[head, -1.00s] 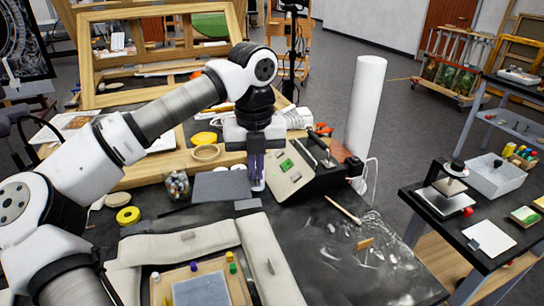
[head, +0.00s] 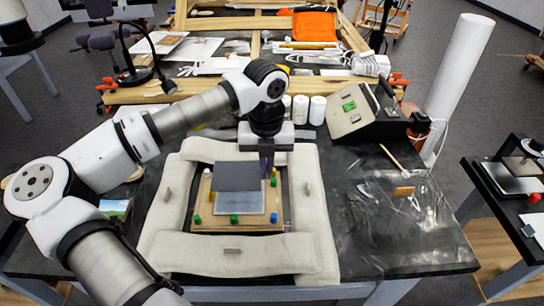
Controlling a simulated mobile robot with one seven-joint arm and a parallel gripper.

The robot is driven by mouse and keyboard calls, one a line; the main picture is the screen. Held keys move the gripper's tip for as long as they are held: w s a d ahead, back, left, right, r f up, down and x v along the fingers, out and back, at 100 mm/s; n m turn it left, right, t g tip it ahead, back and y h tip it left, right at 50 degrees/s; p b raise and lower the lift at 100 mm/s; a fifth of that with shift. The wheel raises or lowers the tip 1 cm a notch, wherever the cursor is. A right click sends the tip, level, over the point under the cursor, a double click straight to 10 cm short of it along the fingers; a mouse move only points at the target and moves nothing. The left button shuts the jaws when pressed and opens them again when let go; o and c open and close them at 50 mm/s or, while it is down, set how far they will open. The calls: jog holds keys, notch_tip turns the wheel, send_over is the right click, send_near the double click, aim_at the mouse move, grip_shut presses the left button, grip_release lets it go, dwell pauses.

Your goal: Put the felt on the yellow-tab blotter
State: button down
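A dark grey flat sheet (head: 237,176), which looks like the felt, is at the far part of a wooden board. It overlaps a lighter grey sheet (head: 238,205) in the picture; whether they touch is unclear. My gripper (head: 266,163) is at the dark sheet's right edge and appears shut on it, though the fingertips are small and partly hidden. I cannot make out a blotter with a yellow tab. A pale square with a dark tab (head: 528,230) lies on the side table at right.
Pale padded bolsters (head: 306,215) surround the wooden board (head: 203,224), which has several coloured pegs. A slanted instrument box (head: 352,108) and a tall white roll (head: 458,80) stand at the back right. Crumpled clear film (head: 400,215) covers the right of the table.

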jog(key=shift+f+b, duration=1.25)
jog(key=shift+f, duration=2.2)
jog(key=shift+f+b, duration=0.45)
jog(key=shift+b, duration=0.3)
jog(key=c, duration=2.1)
grip_release()
jog(key=o, duration=0.5)
jog(key=shift+r, duration=0.1)
